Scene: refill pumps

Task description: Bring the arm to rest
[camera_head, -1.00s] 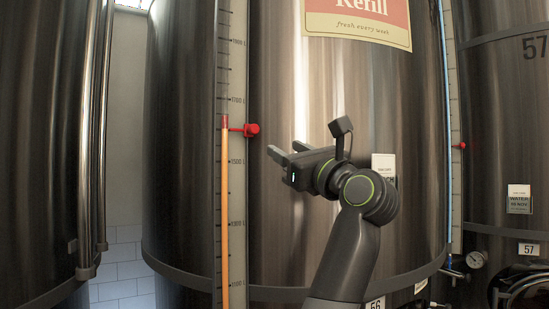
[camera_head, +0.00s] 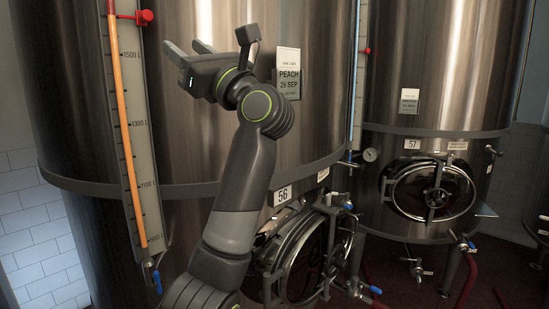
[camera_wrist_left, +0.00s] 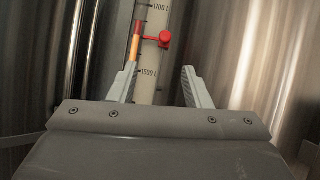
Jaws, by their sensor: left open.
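My left arm (camera_head: 243,190) rises from the bottom of the head view, in front of tank 56. My left gripper (camera_head: 188,50) is raised near the top left, its fingers apart and empty. In the left wrist view the two fingers (camera_wrist_left: 160,86) stand open in front of the level gauge, with nothing between them but the view of the scale. The red marker (camera_wrist_left: 164,39) sits on the gauge near the top of the orange column, ahead of the fingertips. My right gripper does not show.
Tank 57 (camera_head: 440,60) stands farther right. Valves with blue handles (camera_head: 157,282) stick out low down.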

